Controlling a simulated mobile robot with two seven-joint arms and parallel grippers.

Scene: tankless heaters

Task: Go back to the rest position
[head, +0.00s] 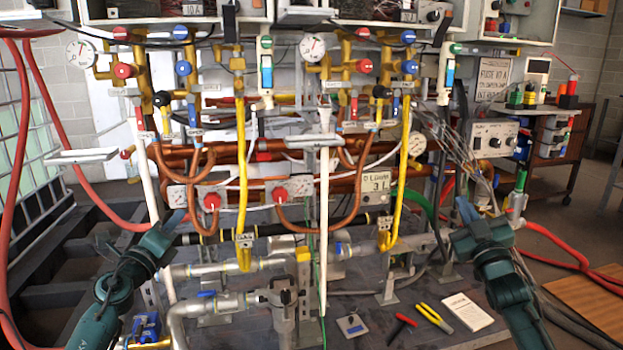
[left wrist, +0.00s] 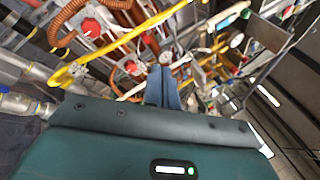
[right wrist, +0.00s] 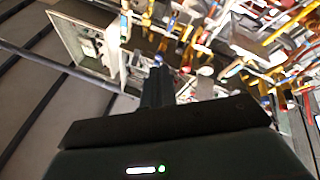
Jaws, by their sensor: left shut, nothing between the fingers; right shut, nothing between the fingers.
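My left gripper (head: 176,219) is in the lower left of the head view, in front of the pipework, with its blue fingers pointing up and to the right. The left wrist view shows its fingers (left wrist: 162,88) together with nothing between them. My right gripper (head: 464,209) is at the lower right of the head view, with its fingers pointing up and to the left. The right wrist view shows its fingers (right wrist: 157,88) closed and empty. Both grippers appear apart from the pipes, though the exact gap in depth cannot be told.
A heater test rig with copper pipes (head: 270,170), yellow hoses (head: 241,160) and gauges (head: 312,47) fills the middle. A red hose (head: 40,120) hangs at the left. Floor shows at right.

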